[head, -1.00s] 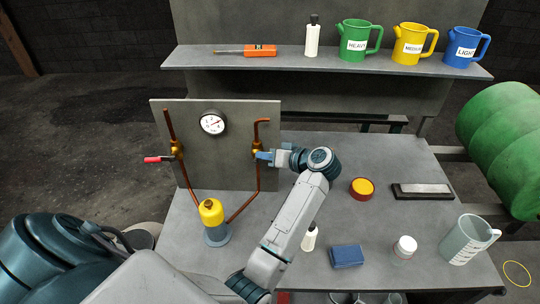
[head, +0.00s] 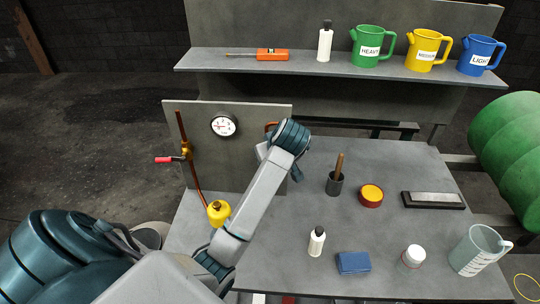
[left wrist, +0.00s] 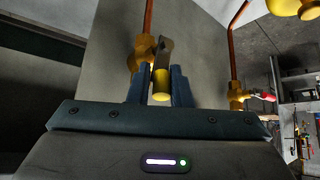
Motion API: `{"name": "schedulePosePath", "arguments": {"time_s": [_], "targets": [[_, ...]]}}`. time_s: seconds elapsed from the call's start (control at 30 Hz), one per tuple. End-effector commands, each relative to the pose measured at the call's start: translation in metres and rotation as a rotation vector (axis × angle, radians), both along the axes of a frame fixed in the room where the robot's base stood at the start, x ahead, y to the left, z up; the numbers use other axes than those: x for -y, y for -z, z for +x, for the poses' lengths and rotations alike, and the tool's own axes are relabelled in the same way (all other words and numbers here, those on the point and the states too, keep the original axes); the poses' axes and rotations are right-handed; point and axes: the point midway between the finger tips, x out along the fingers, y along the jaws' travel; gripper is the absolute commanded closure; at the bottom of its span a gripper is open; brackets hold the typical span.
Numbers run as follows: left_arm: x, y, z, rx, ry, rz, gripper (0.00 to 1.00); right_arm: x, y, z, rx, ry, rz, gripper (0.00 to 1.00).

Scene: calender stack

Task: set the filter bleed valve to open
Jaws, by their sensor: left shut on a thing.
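A panel (head: 240,170) carries two copper pipes with brass valves and a round gauge (head: 223,126). The left valve (head: 186,151) has a red handle (head: 170,159) pointing left. It also shows at the right in the left wrist view (left wrist: 238,96). The right valve (left wrist: 142,52) has a grey lever (left wrist: 165,50) with a yellow grip (left wrist: 161,84). My left gripper (left wrist: 159,92) is shut on that yellow grip, one blue finger on each side. In the head view my wrist hides this valve and lever. No label is legible on either valve. My right gripper is not in view.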

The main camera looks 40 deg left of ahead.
Motion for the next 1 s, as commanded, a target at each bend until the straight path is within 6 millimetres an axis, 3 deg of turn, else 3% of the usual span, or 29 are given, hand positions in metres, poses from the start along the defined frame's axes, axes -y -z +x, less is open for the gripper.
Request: {"name": "schedulePosePath", "arguments": {"time_s": [0.57, 0.6, 0.67, 1.0], "targets": [[-0.0006, 0.0042, -0.0024, 0.005, -0.002, -0.028, 1.0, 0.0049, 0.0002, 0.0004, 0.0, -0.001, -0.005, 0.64], [-0.0006, 0.0042, -0.0023, 0.005, -0.002, -0.028, 0.74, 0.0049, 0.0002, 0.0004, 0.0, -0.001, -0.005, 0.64], [-0.0007, 0.0038, -0.0022, 0.006, -0.002, -0.027, 0.63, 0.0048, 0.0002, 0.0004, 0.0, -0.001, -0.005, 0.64], [-0.0001, -0.0011, 0.0004, 0.012, -0.002, -0.026, 0.63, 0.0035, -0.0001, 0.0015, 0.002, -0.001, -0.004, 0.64]]}}
